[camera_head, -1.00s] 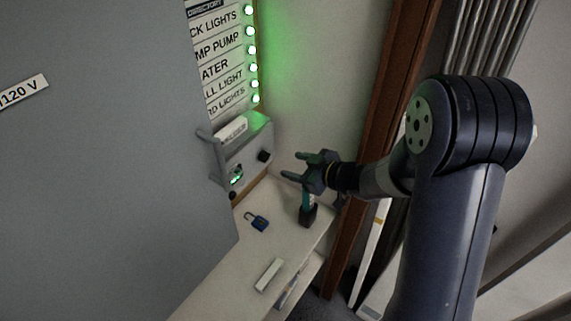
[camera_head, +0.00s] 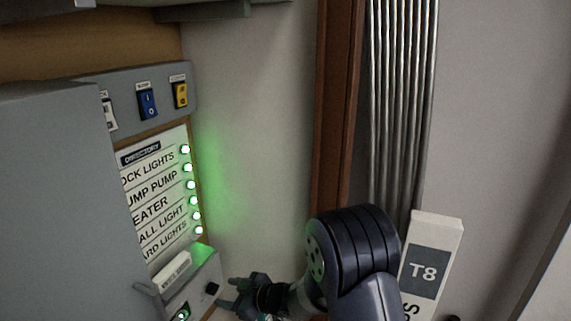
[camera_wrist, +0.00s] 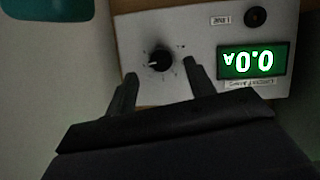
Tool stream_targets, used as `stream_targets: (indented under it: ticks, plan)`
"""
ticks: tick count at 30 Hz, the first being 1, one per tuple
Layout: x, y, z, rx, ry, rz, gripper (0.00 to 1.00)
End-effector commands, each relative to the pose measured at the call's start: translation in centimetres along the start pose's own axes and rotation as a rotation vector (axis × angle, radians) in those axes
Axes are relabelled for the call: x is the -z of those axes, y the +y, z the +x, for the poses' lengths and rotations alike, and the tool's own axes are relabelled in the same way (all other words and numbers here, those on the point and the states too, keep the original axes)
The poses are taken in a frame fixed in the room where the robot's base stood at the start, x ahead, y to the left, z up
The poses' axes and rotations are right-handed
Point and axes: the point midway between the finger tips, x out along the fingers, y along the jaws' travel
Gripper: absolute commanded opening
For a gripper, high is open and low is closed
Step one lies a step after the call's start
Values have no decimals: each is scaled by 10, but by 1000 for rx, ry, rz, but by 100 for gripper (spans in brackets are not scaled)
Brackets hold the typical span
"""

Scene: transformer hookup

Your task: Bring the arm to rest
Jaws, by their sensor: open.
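My gripper (camera_head: 232,294) is low in the head view, to the right of a grey metering box (camera_head: 205,280). In the wrist view my gripper (camera_wrist: 160,82) has its two fingers spread apart, with nothing between them. Beyond the fingers is the box's panel (camera_wrist: 200,35), with a black knob (camera_wrist: 158,60) and a green display (camera_wrist: 252,62) reading 0.0 A upside down. I cannot tell how far the fingertips are from the panel. My arm bends down into the lower middle of the head view.
A directory board (camera_head: 155,200) with a column of lit green lamps stands above the box. A grey panel door (camera_head: 60,200) fills the left. Blue (camera_head: 147,103) and yellow (camera_head: 180,95) switches are above. Metal conduits (camera_head: 402,100) and a T8 box (camera_head: 430,265) stand right.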

Motion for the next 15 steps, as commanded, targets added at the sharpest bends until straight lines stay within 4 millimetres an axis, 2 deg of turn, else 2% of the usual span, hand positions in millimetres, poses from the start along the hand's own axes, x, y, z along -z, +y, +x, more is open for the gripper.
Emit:
stream_targets:
  ticks: [3,9,15]
  plan:
    - [1,0,19,2,-2,0,51]
    - [0,0,39,1,0,-1,51]
    - [0,0,39,-7,0,-16,51]
